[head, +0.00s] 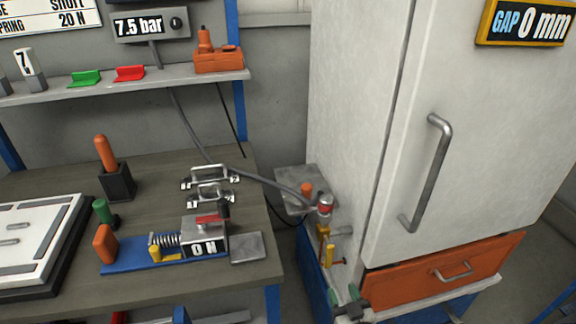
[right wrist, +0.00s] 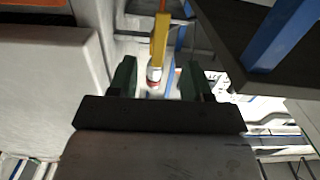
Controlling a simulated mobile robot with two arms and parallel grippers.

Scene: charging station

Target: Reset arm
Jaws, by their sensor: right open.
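My right gripper (head: 344,294) is low in the head view, in front of the grey cabinet's left edge, with its green fingers apart and nothing visible between them. In the right wrist view the gripper (right wrist: 156,76) is also open. A yellow bar (right wrist: 159,40) stands ahead of the gap, with a red and white part below it. In the head view, a yellow upright piece (head: 329,254) stands just above my gripper, near a red-capped fitting (head: 325,203) on a hose. I cannot tell which part is the reset arm. My left gripper does not show.
The tall grey cabinet (head: 470,130) with an orange drawer (head: 440,270) stands right of my gripper. The workbench (head: 60,165) on the left holds a blue spring fixture (head: 125,255) reading "0 N". A shelf (head: 120,87) runs above it, under a "7.5 bar" display (head: 140,26).

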